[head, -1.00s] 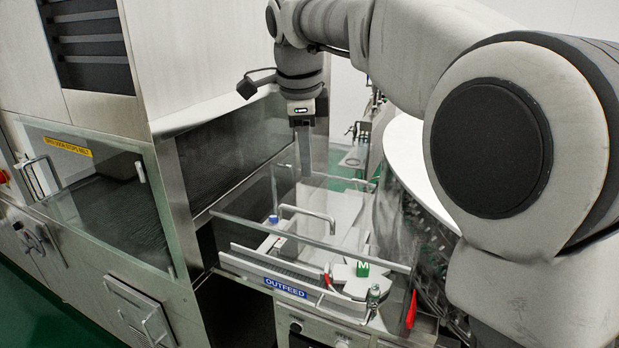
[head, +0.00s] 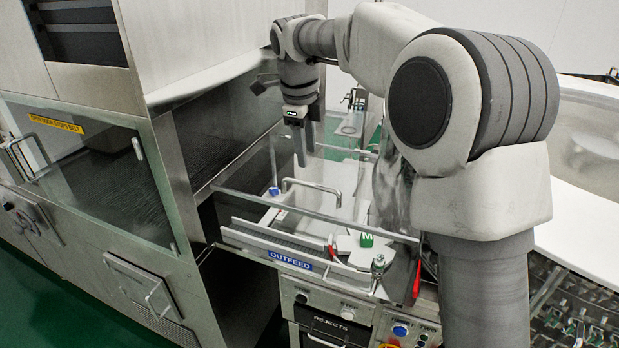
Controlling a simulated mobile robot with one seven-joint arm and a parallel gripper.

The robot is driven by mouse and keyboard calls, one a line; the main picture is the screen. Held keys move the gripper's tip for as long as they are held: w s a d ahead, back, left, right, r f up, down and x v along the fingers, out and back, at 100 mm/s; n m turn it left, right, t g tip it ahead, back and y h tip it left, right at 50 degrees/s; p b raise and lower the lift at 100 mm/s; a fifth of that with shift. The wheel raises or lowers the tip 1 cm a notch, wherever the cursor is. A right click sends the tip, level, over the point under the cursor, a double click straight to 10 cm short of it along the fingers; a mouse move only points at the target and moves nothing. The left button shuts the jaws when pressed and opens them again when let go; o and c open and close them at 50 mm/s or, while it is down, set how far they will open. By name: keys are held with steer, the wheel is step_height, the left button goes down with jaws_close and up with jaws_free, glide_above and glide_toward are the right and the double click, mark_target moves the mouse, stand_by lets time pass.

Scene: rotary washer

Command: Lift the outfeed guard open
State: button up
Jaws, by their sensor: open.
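The outfeed guard (head: 325,208) is a clear box-like cover with a metal front rail, over the outfeed at the machine's end. It looks lowered. Its curved metal handle (head: 312,185) stands at the upper middle of the guard. A blue OUTFEED label (head: 291,261) is on the front edge below it. My gripper (head: 304,150) points down with its fingers apart and empty, above and behind the handle in the picture. I see no contact with the handle. The exact gap in depth is hard to tell.
Under the clear cover lie pale parts and a green block marked M (head: 367,240). The machine's side window (head: 95,185) is left. A control panel with a REJECTS drawer (head: 332,325) is below.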

mark_target(309, 185)
steer(key=f, duration=0.2)
steer(key=w+f, duration=0.1)
steer(key=f, duration=0.5)
steer(key=shift+w+d+f, duration=0.2)
steer(key=shift+w+d, duration=0.1)
jaws_close()
stand_by(1.0)
